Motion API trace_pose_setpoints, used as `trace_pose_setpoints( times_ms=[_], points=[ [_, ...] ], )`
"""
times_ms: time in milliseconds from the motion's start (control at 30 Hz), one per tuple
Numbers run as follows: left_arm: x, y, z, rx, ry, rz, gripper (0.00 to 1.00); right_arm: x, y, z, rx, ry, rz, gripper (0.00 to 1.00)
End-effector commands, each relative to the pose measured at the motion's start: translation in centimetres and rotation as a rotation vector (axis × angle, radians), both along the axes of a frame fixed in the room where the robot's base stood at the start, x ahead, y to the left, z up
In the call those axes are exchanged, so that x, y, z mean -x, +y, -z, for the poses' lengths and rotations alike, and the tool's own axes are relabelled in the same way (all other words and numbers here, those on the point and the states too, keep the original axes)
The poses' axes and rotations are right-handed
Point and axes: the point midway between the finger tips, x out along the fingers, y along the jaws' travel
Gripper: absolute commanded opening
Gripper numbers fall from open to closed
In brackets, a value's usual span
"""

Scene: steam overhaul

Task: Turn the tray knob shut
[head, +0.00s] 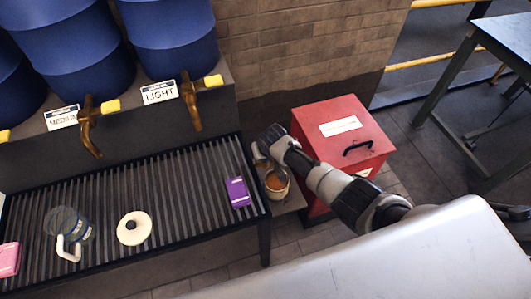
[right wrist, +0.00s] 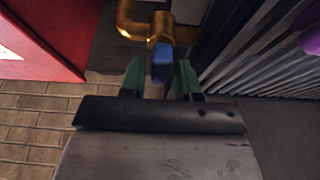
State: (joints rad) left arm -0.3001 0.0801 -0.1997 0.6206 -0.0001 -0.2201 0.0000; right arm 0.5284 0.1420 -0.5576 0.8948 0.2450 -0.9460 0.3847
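The tray knob is a blue handle (right wrist: 162,62) on a brass valve and pipe (right wrist: 150,28) in the right wrist view. My right gripper (right wrist: 160,82) has its two green fingers apart, one on each side of the blue handle near the tips. A thin gap shows on the left side of the handle; contact on the right side cannot be told. In the head view my right arm (head: 330,183) reaches in to the end of the slatted tray (head: 178,205), and its fingers and the knob are hidden there. My left gripper is not in view.
On the slats are a purple box (head: 238,192), a white disc (head: 134,229), a glass mug (head: 70,229) and a pink box (head: 8,259). Brass taps (head: 190,100) overhang the back.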

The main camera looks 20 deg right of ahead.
Motion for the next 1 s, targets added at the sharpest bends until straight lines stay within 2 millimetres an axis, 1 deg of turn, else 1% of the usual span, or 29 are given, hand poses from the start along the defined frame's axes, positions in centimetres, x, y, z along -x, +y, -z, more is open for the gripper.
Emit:
trace_pose_setpoints(
  times_ms=[33, 67, 100, 333, 467, 633, 1000],
  points=[
    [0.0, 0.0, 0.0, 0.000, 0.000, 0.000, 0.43, 0.0, 0.0, 0.0, 0.000, 0.000, 0.000, 0.39],
    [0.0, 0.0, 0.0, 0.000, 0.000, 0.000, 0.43, 0.0, 0.0, 0.0, 0.000, 0.000, -0.001, 0.44],
    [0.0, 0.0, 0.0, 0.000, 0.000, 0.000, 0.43, 0.0, 0.0, 0.0, 0.000, 0.000, -0.001, 0.45],
    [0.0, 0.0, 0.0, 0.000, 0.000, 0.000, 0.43, 0.0, 0.0, 0.0, 0.001, 0.001, -0.002, 0.45],
    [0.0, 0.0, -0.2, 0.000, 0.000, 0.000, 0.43, 0.2, 0.0, -0.5, 0.001, 0.000, -0.002, 0.45],
    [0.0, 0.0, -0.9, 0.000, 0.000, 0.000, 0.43, 1.0, -0.1, -2.4, 0.000, -0.001, -0.003, 0.45],
    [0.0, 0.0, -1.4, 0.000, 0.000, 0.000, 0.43, 3.3, -0.1, -7.9, 0.001, -0.003, -0.002, 0.45]
  ],
)
